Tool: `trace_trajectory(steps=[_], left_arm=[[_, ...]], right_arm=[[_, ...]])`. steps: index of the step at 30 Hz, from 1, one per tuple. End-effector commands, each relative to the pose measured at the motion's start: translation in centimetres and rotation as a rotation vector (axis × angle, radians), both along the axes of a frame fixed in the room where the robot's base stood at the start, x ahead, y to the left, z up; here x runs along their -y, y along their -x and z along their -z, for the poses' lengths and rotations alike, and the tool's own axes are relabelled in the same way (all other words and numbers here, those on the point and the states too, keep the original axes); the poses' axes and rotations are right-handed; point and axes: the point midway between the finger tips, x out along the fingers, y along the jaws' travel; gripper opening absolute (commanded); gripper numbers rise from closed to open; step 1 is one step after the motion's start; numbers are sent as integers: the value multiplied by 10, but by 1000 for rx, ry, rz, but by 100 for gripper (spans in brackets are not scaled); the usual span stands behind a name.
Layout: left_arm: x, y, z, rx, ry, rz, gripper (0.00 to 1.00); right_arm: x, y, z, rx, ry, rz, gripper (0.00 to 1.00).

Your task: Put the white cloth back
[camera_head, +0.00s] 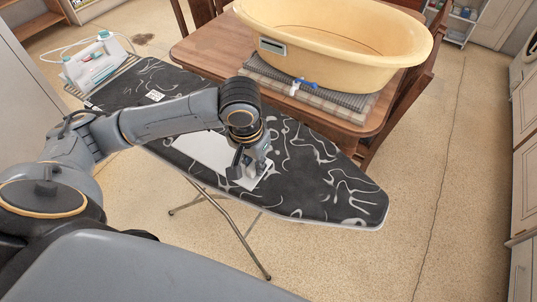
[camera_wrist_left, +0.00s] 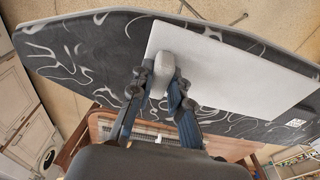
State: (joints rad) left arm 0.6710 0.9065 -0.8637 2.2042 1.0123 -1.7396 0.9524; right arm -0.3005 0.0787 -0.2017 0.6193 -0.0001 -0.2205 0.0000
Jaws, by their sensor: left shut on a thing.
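The white cloth (camera_head: 203,152) lies flat, as a pale rectangle, on the dark patterned ironing board (camera_head: 330,185). It also shows in the left wrist view (camera_wrist_left: 230,65) as a smooth, stiff-looking sheet. My left gripper (camera_head: 248,172) is over the cloth's near right end in the head view, pointing down. My right gripper is not in view.
A white iron (camera_head: 95,62) stands at the board's far left end. Behind the board is a wooden table (camera_head: 200,50) with folded cloths (camera_head: 310,92) under a large yellow tub (camera_head: 335,40). Cabinets line the right side. The floor at right is clear.

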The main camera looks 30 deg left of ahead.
Motion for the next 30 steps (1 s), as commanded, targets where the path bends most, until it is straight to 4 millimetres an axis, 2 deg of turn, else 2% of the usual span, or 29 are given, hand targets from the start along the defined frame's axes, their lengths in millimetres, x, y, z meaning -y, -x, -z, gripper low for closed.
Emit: trace_trajectory(steps=[3,8,13,16,23,30], left_arm=[[1,-30,10,-2,1,-3,0],[3,-66,26,-1,0,-2,0],[3,-91,60,-3,-1,-1,0],[3,-101,72,-2,0,-1,0],[3,-113,86,0,0,0,0],[3,-113,115,-1,-1,2,0]], right_arm=[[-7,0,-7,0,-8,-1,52],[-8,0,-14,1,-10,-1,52],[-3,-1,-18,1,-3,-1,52],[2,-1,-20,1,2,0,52],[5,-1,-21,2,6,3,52],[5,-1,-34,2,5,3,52]])
